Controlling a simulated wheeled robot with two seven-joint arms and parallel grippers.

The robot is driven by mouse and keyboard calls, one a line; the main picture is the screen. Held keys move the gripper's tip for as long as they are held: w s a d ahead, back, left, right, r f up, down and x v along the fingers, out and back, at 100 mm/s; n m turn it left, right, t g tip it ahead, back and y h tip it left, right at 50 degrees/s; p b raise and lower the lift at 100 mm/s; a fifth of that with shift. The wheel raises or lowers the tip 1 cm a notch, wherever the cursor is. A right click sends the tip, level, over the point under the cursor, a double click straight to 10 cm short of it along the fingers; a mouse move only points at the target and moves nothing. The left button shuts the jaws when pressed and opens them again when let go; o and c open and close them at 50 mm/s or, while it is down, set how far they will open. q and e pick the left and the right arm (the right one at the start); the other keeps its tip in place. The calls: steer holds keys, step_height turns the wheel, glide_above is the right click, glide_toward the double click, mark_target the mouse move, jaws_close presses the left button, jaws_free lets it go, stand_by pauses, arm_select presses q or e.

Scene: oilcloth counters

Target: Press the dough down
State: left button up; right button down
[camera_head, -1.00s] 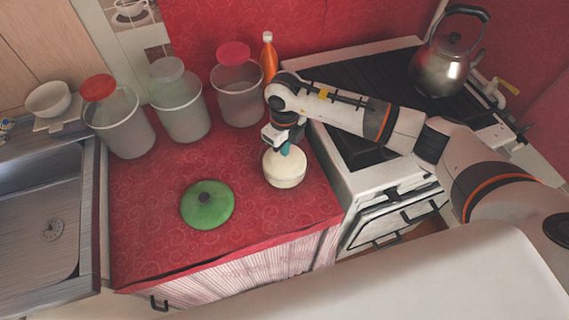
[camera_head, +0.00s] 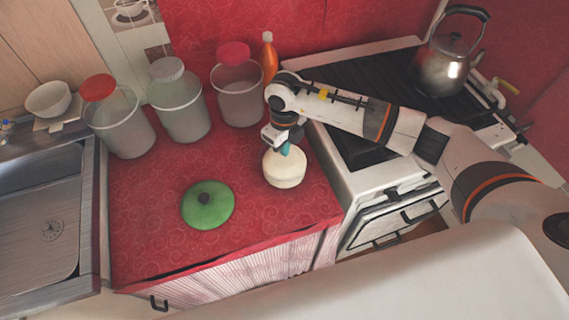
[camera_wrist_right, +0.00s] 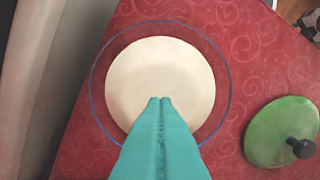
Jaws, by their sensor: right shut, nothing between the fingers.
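The pale dough (camera_head: 284,165) sits in a clear bowl (camera_head: 286,184) on the red counter, in front of the stove's left side. In the right wrist view the dough (camera_wrist_right: 142,72) is a smooth round disc inside the bowl's blue-edged rim (camera_wrist_right: 93,96). My right gripper (camera_head: 285,150) points down over the dough. Its teal fingers (camera_wrist_right: 160,100) are closed together with nothing between them, and their tips overlap the dough in the wrist view. I cannot tell whether the tips touch it. My left gripper is not in view.
A green lid (camera_head: 208,212) with a dark knob lies left of the bowl. Lidded canisters (camera_head: 180,110) and an orange bottle (camera_head: 269,58) stand behind. A kettle (camera_head: 443,68) stands on the stove at right; a sink (camera_head: 40,225) is at left. The counter's front left is clear.

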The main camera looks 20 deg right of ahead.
mark_target(285, 163)
steer(key=shift+f, duration=0.1)
steer(key=shift+f+b, duration=0.8)
steer(key=shift+r, duration=0.1)
steer(key=shift+f, duration=0.2)
steer(key=shift+s, duration=0.15)
stand_by(0.3)
steer(key=shift+f, duration=0.1)
